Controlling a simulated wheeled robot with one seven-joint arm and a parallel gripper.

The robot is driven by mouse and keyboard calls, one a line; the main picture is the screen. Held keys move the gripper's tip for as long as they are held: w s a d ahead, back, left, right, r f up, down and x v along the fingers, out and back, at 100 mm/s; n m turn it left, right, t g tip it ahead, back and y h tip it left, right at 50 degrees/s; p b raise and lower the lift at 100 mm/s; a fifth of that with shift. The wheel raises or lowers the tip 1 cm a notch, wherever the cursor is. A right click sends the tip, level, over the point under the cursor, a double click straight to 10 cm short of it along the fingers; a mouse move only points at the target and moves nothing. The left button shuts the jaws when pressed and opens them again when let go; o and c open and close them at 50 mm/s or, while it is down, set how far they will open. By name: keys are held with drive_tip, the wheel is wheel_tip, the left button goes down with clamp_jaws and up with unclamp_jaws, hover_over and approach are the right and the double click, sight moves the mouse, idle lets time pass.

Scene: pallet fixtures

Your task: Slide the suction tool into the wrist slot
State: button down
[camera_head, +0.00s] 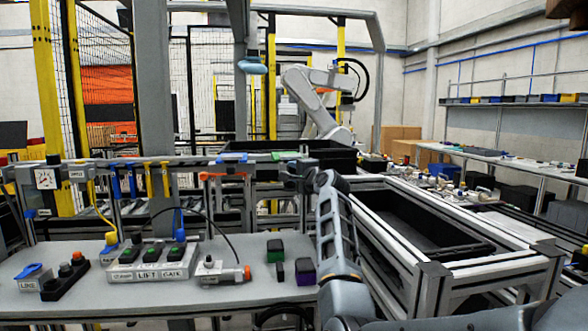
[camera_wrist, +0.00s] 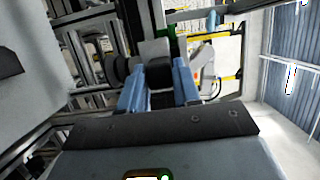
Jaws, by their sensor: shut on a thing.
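In the wrist view, my gripper (camera_wrist: 159,88) has its two blue fingers shut on a grey and black tool (camera_wrist: 155,52). It appears to be the suction tool, but its tip is hidden. In the head view, my gripper (camera_head: 301,172) is at the right end of the tool rail (camera_head: 130,163), close to a green holder piece (camera_head: 287,156). The green piece also shows beyond the fingers in the wrist view (camera_wrist: 173,45). I cannot tell which opening is the wrist slot, or whether the tool touches it.
Blue, yellow and orange (camera_head: 222,175) holders hang along the rail. Below, the grey bench (camera_head: 180,295) bears a labelled button box (camera_head: 150,262), a grey connector (camera_head: 220,272) and small green (camera_head: 275,250) and purple (camera_head: 305,272) blocks. A black bin (camera_head: 420,225) stands in a frame at right.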

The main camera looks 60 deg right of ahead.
drive_tip(key=shift+s+a+p, duration=1.2)
drive_tip(key=shift+s+a, duration=0.6)
drive_tip(key=shift+a, duration=0.3)
